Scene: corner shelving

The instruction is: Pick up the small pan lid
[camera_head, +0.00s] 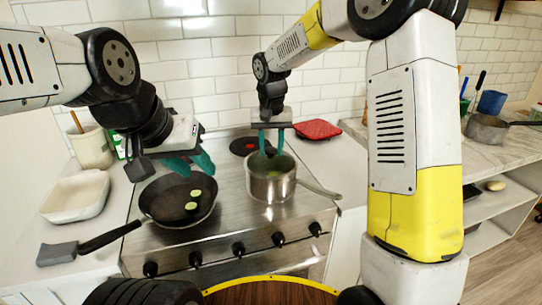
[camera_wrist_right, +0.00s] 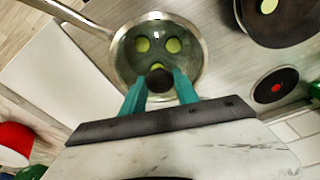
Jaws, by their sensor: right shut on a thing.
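The small pan lid (camera_wrist_right: 135,42) is clear glass with a dark knob (camera_wrist_right: 159,80). In the right wrist view it lies over the steel saucepan (camera_wrist_right: 119,30), and green slices show through the glass. My right gripper (camera_wrist_right: 159,86) is shut on the knob, one teal finger on each side. In the head view my right gripper (camera_head: 271,142) points straight down over the saucepan (camera_head: 270,188). I cannot tell whether the lid touches the pan's rim. My left gripper (camera_head: 192,163) hangs above the frying pan, its teal fingers slightly apart and empty.
A black frying pan (camera_head: 168,207) with green slices sits on the stove (camera_head: 245,225), left of the saucepan. A white dish (camera_head: 76,198) and a utensil crock (camera_head: 91,147) stand on the left counter. A red item (camera_head: 317,129) lies behind right. Another pan (camera_head: 486,131) stands at far right.

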